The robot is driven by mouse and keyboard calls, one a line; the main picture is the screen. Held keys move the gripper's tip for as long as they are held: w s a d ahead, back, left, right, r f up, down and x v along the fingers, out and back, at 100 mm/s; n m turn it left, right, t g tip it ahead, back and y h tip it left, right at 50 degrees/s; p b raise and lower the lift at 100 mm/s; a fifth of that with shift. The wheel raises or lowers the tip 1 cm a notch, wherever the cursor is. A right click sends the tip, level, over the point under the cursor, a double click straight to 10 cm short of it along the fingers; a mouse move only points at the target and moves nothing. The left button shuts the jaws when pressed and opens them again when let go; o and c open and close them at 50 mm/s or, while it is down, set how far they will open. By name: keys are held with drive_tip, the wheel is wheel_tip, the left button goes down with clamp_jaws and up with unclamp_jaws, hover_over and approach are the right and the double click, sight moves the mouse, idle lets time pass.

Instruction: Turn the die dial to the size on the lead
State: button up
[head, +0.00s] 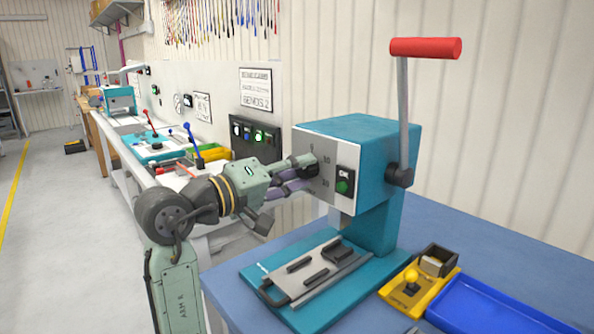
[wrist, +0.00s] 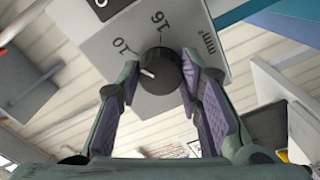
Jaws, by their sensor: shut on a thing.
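The die dial (wrist: 160,72) is a dark round knob on the grey front plate of the teal press (head: 370,130). In the wrist view its white pointer mark faces left, just below the printed 10. A 16 and "mm²" are printed further round. My gripper (wrist: 160,75) is shut on the dial, with one finger at each side. In the head view my gripper (head: 308,170) reaches the plate from the left and hides much of the dial. I cannot make out a lead or a size on one.
The press has a red-handled lever (head: 425,48) and a green button (head: 343,186). A yellow holder (head: 400,293) and a blue tray (head: 490,308) stand on the blue bench to the right. Another bench (head: 150,165) with tools runs along the wall at left.

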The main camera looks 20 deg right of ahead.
drive_tip(key=o, duration=1.2)
drive_tip(key=v, duration=1.2)
